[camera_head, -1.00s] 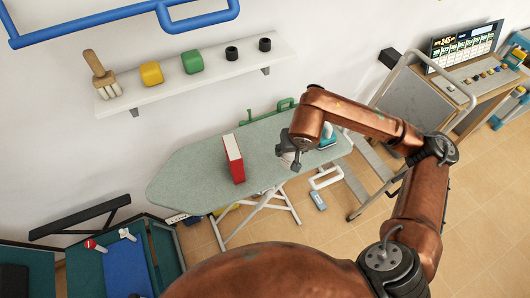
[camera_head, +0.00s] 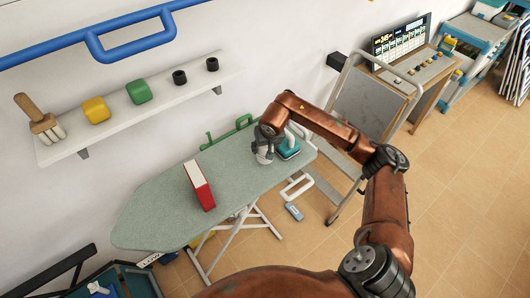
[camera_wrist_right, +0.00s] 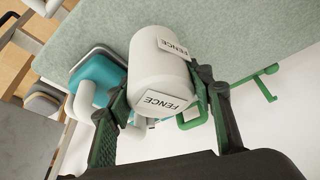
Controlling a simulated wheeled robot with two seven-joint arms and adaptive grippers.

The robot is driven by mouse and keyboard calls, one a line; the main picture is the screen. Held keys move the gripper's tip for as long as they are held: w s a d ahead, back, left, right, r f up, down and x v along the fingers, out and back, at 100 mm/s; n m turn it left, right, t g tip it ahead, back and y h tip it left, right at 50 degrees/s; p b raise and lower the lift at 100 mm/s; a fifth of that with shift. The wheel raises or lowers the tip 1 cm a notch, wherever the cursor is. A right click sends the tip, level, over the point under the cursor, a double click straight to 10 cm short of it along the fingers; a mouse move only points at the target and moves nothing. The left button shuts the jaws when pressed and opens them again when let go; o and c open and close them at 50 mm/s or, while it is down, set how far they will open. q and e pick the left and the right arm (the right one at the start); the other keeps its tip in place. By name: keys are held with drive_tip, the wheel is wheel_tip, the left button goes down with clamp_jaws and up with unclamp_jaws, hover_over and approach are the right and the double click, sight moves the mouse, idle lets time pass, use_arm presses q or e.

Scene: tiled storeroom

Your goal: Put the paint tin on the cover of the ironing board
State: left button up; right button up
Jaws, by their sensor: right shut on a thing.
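The paint tin (camera_wrist_right: 160,72) is a white cylinder with "FENCE" labels; in the head view it (camera_head: 264,151) hangs below my right gripper, partly covered. My right gripper (camera_wrist_right: 165,100) is shut on the tin, with a green-padded finger on either side; it also shows in the head view (camera_head: 268,136). The ironing board has a pale green cover (camera_head: 150,213), which is behind the tin in the wrist view (camera_wrist_right: 240,25). The tin is over the right part of the cover. I cannot tell whether it touches it. My left gripper is out of view.
A teal iron (camera_head: 287,149) stands on the board close beside the tin. A red book-like box (camera_head: 200,186) stands on the cover further left. A wall shelf (camera_head: 140,105) holds a brush and blocks. The cover's left part is clear. A step ladder (camera_head: 335,130) stands right.

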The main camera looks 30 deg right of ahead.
drive_tip(key=shift+w+d+f, duration=0.2)
drive_tip(key=shift+w+f, duration=0.05)
drive_tip(key=shift+f, duration=0.05)
drive_tip(key=shift+w+d+f, duration=0.15)
drive_tip(key=shift+f, duration=1.6)
drive_tip(key=shift+f, duration=0.1)
drive_tip(key=o, duration=1.6)
drive_tip(key=shift+c, duration=0.2)
drive_tip(key=shift+r, duration=0.25)
drive_tip(key=v, duration=1.1)
drive_tip(key=shift+s+r+p, duration=0.25)
drive_tip(key=shift+r+p, duration=0.05)
